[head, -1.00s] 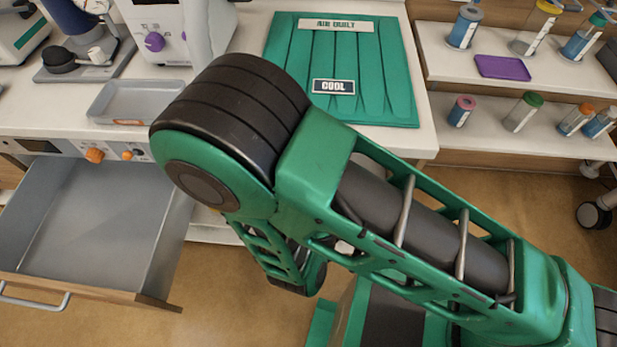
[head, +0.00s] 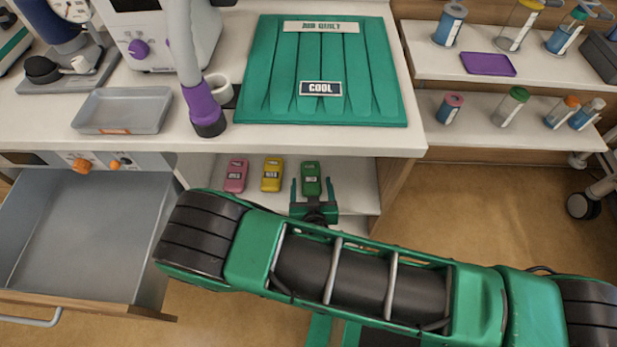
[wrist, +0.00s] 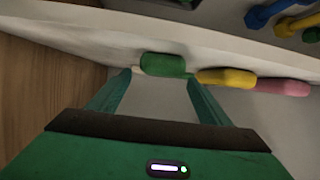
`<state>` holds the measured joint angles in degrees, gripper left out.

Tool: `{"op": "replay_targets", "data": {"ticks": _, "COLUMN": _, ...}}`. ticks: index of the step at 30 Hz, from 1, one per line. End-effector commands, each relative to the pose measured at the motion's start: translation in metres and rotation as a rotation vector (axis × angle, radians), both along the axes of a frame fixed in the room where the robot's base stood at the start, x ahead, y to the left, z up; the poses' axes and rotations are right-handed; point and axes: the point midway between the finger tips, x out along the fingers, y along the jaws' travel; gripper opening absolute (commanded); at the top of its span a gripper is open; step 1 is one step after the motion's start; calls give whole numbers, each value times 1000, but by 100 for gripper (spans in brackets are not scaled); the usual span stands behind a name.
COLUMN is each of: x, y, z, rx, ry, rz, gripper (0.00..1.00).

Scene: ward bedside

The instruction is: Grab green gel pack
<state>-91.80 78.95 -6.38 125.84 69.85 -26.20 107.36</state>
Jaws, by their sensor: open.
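The green gel pack (head: 310,178) lies on the shelf under the counter, at the right end of a row of three packs. In the wrist view the green gel pack (wrist: 163,65) is ahead, between the lines of the two fingers. My gripper (head: 312,190) is open, its fingers pointing into the shelf and reaching the near end of the green pack. In the wrist view my gripper (wrist: 160,85) has its fingers spread wide, with nothing held. I cannot tell whether either finger touches the pack.
A yellow pack (head: 271,174) and a pink pack (head: 236,176) lie left of the green one. The shelf's wooden side wall (head: 393,192) stands to the right. The counter (head: 300,140) overhangs the shelf. An open drawer (head: 85,235) juts out at left.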

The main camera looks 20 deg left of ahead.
Motion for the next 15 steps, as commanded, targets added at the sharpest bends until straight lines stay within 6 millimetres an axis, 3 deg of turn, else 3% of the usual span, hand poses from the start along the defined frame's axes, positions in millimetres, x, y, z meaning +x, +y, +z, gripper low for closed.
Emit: {"op": "replay_targets", "data": {"ticks": 15, "x": 45, "y": 15, "z": -21, "rx": 1, "ry": 0, "rz": 1, "gripper": 72}}
